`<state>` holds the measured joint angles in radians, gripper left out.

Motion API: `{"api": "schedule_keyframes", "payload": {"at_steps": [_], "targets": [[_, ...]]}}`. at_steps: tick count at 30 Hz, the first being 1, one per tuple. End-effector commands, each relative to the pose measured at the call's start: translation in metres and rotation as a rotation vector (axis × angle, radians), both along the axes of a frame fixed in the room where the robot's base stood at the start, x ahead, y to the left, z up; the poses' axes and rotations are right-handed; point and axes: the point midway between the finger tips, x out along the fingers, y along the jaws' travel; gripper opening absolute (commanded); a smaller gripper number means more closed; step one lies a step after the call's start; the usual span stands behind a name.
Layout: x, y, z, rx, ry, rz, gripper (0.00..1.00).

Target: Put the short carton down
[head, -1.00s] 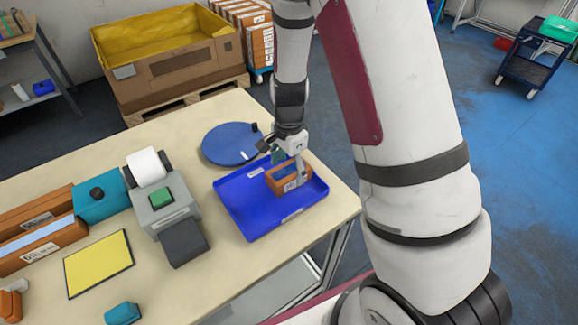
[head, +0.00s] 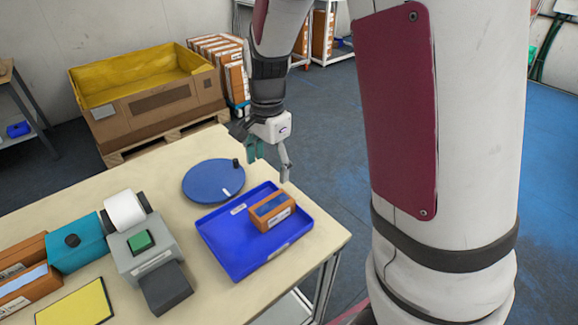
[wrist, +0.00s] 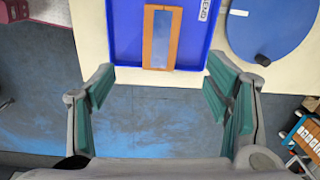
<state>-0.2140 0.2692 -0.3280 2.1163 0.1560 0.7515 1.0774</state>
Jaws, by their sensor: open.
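The short carton (head: 272,212), an orange-brown box with a dark bluish top and a white label, sits in the blue tray (head: 228,247), towards its right side. In the wrist view the carton (wrist: 147,38) lies near the edge of the tray (wrist: 125,30), beyond my fingers. My gripper (head: 270,165) is open and empty, raised behind and above the tray and apart from the carton. In the wrist view my gripper (wrist: 160,95) has its teal finger pads wide apart, with only floor and the table edge between them.
A round blue turntable (head: 213,181) with a black knob stands behind the tray. A grey label printer (head: 150,255), a teal box (head: 75,243) and a yellow mat (head: 75,305) are on the left. A large cardboard bin (head: 150,105) stands behind the table.

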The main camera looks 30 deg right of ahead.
Motion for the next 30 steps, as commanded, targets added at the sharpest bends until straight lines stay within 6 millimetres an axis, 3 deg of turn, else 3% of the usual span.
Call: {"api": "schedule_keyframes", "payload": {"at_steps": [6,15,24,30], "targets": [[-0.037,0.012,0.064,0.028,-0.117,0.289,0.71],[-0.106,0.021,0.13,-0.054,-0.279,0.734,0.71],[-0.173,0.024,0.161,-0.246,-0.376,1.122,0.71],[-0.193,0.024,0.164,-0.327,-0.386,1.245,0.71]]}}
